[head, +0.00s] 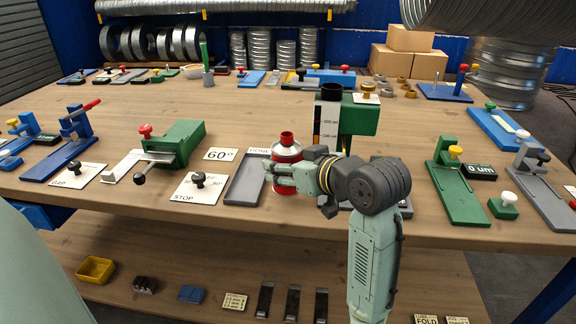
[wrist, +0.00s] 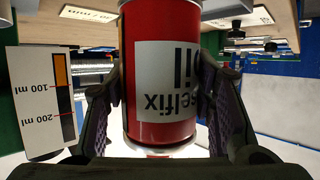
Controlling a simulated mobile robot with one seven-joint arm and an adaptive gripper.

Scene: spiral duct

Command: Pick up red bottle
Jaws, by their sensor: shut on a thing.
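The red bottle (head: 287,150) has a red cap and a white label, and stands upright at the right side of a grey tray (head: 245,180) on the wooden table.
A green stand (head: 360,117) with a black cylinder and a millilitre scale is close behind the bottle. A green clamp (head: 180,142) and a STOP card (head: 197,189) lie to the left. A green fixture (head: 457,190) stands at right. Bare wood lies behind the clamp.

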